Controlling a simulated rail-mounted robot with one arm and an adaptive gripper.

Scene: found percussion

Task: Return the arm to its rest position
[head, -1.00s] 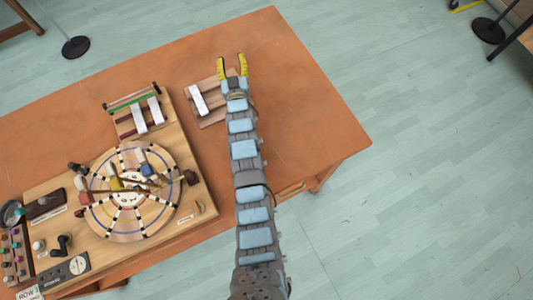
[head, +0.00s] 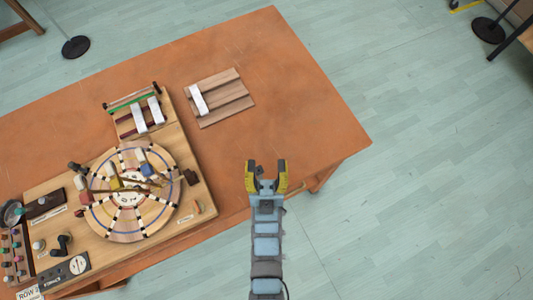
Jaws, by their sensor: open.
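My gripper (head: 266,168) is at the front edge of the orange table (head: 290,90), right of the round wooden wheel. Its two yellow-tipped fingers are apart and nothing is between them. The arm comes up from the bottom of the picture, below the gripper. The gripper is clear of the board and of the slatted wooden rack.
A wooden board (head: 205,192) carries the wheel (head: 160,213) with coloured blocks, knobs and a rack with two white bars (head: 139,118). A slatted wooden rack (head: 235,104) holds one white bar (head: 198,99). The table's right part is clear.

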